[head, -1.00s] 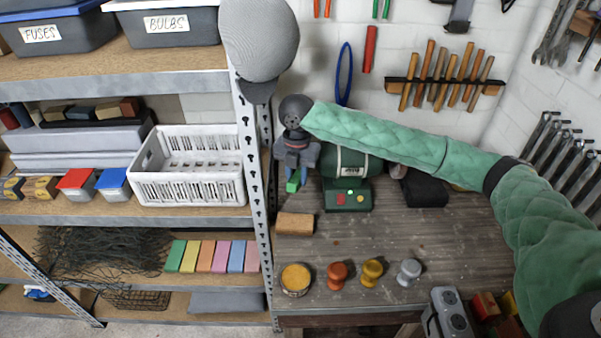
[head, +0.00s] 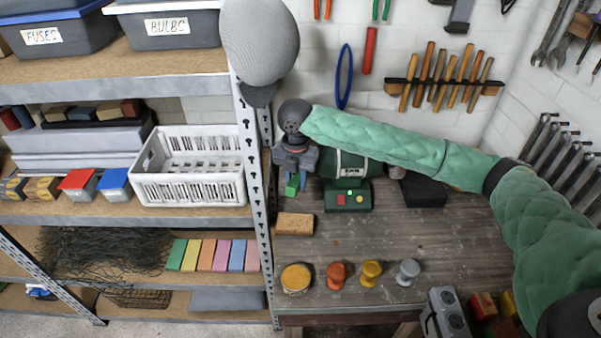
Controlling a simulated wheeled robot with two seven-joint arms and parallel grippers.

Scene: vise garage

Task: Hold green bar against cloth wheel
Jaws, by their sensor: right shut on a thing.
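My right gripper (head: 293,182) reaches across the bench from the right in my green-sleeved arm, pointing down. It is shut on a small green bar (head: 292,188), whose lower part shows between the fingertips. The bar is just left of a green bench grinder (head: 346,192) with a red and a yellow button and a lit green lamp. The cloth wheel is hidden behind my gripper and forearm, so I cannot tell whether the bar touches it. My left gripper is not in view.
A round yellow tin (head: 296,279) and three knobs, orange (head: 337,275), yellow (head: 370,273) and grey (head: 408,272), stand near the bench's front edge. A shelf post (head: 262,210) rises close on the left. A black box (head: 424,192) sits right of the grinder.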

